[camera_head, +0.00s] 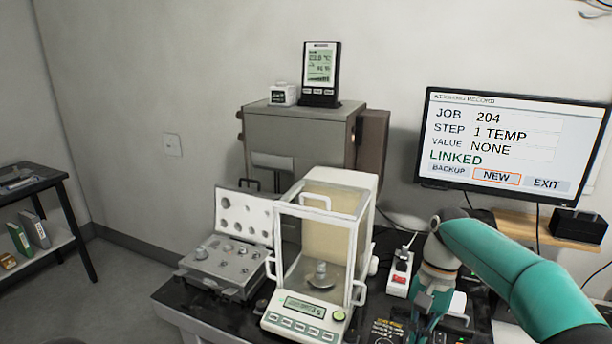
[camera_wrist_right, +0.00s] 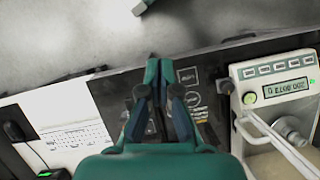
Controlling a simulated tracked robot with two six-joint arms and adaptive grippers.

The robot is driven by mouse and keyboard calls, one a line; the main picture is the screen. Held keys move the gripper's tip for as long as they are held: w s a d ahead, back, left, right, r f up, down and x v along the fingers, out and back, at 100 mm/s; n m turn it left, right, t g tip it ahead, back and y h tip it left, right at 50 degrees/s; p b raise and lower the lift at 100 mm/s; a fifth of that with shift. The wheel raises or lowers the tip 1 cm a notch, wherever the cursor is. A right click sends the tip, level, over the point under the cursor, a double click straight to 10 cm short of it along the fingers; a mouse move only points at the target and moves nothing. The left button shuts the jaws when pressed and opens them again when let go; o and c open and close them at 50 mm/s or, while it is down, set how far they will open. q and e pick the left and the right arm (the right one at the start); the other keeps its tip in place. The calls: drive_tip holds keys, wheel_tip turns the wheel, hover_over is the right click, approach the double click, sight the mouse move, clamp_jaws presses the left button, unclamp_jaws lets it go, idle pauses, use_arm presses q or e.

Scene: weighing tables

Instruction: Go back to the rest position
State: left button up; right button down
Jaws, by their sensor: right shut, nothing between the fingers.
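My right arm (camera_head: 500,265) comes in from the right in the head view. Its gripper (camera_head: 418,318) points down at the table's right part, beside the balance. In the right wrist view the gripper's two teal fingers (camera_wrist_right: 159,68) are together with nothing between them, above a black panel with printed markings (camera_wrist_right: 190,88). The gripper looks clear of objects, though its height above the table is hard to tell. My left gripper is not in view.
The balance (camera_head: 302,312) has a metal weight (camera_head: 321,268) on its pan. An open weight box (camera_head: 215,283) stands left of it. A power strip (camera_head: 399,275) lies beside my right gripper. A monitor (camera_head: 512,145) reads "STEP 1 TEMP, VALUE NONE, LINKED".

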drive_tip(key=s+a+f+n+t+y, duration=0.1)
drive_tip(key=s+a+f, duration=0.15)
drive_tip(key=f, duration=0.95)
drive_tip(key=s+a+f+n+t, duration=0.15)
drive_tip(key=a+f, duration=0.25)
drive_tip(key=f, duration=0.8)
drive_tip(key=s+a+f+n, duration=0.1)
drive_tip(key=s+f, duration=0.3)
drive_tip(key=s, duration=0.4)
drive_tip(key=s+a+f+n+t, duration=0.1)
drive_tip(key=s+f, duration=0.4)
drive_tip(key=s, duration=0.4)
drive_tip(key=shift+a+y, duration=0.15)
drive_tip(key=shift+y, duration=0.15)
